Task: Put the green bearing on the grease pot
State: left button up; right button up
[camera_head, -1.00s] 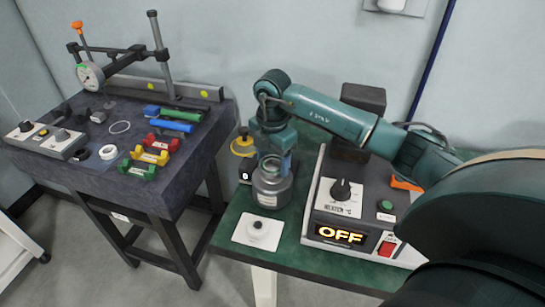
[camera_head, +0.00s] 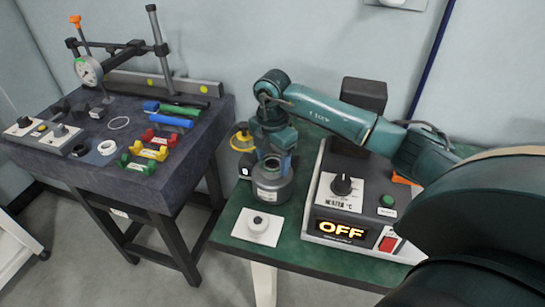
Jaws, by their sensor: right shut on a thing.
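The grease pot (camera_head: 272,187) looks like the grey, rounded jar with a pale label on the green-topped table. My right gripper (camera_head: 272,162) points down at the jar's neck and covers its top. It is shut, and what it holds is hidden or too small to make out. I cannot clearly see a green bearing; it may be hidden in or behind the gripper. I cannot tell whether anything touches the pot's rim. My left gripper is not in view.
The heater box (camera_head: 340,222), with a lit OFF display, stands right of the pot. A yellow ring-like part (camera_head: 243,140) is just behind. The dark table (camera_head: 110,185) at left holds coloured blocks and a dial gauge.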

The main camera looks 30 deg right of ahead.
jog(key=shift+f, duration=0.2)
dwell(0.3)
jog(key=o, duration=1.3)
jog(key=shift+c, duration=0.2)
